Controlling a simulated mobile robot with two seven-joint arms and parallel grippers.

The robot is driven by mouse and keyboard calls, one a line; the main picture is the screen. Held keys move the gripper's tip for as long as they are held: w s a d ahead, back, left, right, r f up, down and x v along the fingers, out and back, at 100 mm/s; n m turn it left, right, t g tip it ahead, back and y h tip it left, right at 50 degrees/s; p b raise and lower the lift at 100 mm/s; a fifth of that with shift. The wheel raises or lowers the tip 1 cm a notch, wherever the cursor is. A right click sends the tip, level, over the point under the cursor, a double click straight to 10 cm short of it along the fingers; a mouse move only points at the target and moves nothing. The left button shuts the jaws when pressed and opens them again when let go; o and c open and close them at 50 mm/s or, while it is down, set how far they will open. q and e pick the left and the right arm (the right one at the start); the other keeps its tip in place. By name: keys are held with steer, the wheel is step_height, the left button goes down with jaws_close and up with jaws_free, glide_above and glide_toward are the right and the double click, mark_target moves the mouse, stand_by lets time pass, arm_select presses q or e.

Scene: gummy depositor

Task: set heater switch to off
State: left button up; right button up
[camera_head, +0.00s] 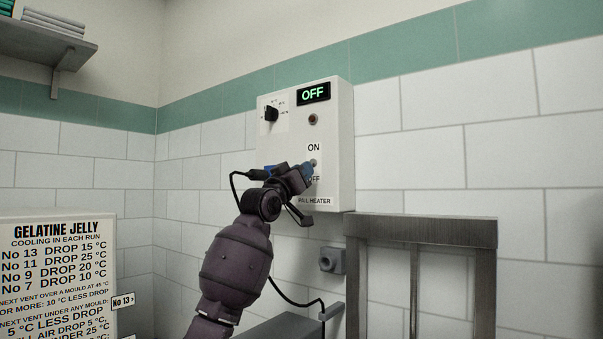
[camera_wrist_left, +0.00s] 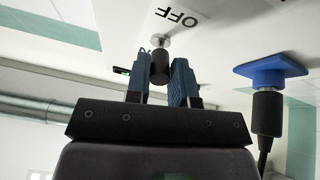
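The heater switch (camera_head: 313,162) is on the front of a white control box (camera_head: 338,130), between the printed words ON and OFF. The display (camera_head: 313,94) on the box reads OFF in green. My left gripper (camera_head: 306,174) is at the switch and hides part of it and of the OFF label. In the left wrist view, the dark switch handle (camera_wrist_left: 160,66) with its metal base sits between the blue fingertips of my left gripper (camera_wrist_left: 160,76). The fingers stand close on both sides of it. The lever's exact tilt is hard to tell. My right gripper is not in view.
A black dial (camera_head: 271,113) and a small red-brown lamp (camera_head: 313,119) are on the box. A blue plug (camera_wrist_left: 270,72) with a black cable is beside the gripper. A metal frame (camera_head: 420,230) stands right of the box. A sign (camera_head: 57,270) is at lower left.

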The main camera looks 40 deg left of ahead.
arm_select(q)
steer(key=o, duration=0.4)
steer(key=shift+c, duration=0.2)
steer(key=b+v, duration=0.1)
steer(key=v, duration=0.9)
steer(key=shift+s+f, duration=0.25)
steer(key=shift+s, duration=0.05)
